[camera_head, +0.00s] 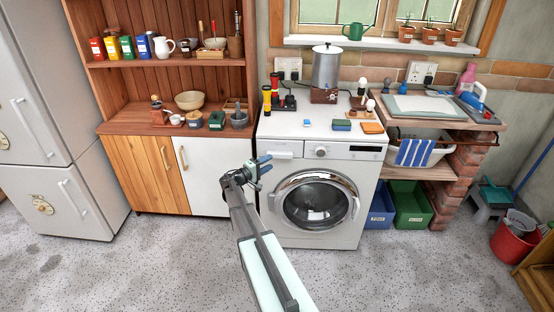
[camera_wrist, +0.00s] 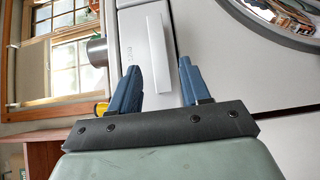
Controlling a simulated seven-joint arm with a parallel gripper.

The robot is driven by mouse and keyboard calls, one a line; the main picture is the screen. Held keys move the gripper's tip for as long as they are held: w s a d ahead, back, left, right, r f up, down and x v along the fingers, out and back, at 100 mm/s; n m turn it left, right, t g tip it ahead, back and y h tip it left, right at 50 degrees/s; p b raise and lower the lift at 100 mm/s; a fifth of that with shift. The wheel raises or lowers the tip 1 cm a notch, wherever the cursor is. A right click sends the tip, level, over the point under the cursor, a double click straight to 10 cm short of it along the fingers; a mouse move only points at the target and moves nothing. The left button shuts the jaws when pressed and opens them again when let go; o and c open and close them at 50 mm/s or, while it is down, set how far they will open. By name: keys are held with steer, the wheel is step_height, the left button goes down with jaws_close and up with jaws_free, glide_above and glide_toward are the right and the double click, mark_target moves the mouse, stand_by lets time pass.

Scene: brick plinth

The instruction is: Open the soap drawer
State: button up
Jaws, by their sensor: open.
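The white washing machine (camera_head: 262,215) stands against the wall. Its soap drawer (camera_head: 284,149) is the panel at the upper left of its front and looks shut. In the wrist view, the soap drawer (camera_wrist: 160,50) is a pale panel with a raised strip, seen beyond and between the fingers. My gripper (camera_head: 268,163) is in front of the machine's upper left, just below and left of the drawer. In the wrist view, my gripper (camera_wrist: 159,67) has its blue fingers apart with nothing held. I cannot tell whether they touch the drawer.
The round door (camera_head: 314,203) is to the right below the drawer. The control knob (camera_head: 321,152) is right of the drawer. A white cupboard door (camera_head: 207,176) is left of the machine. Flashlights (camera_head: 267,99), a sponge (camera_head: 341,125) and other items stand on top. The floor in front is clear.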

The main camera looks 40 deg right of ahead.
mark_target(279, 157)
steer(key=shift+d, duration=3.05)
steer(key=shift+f, duration=0.1)
jaws_close()
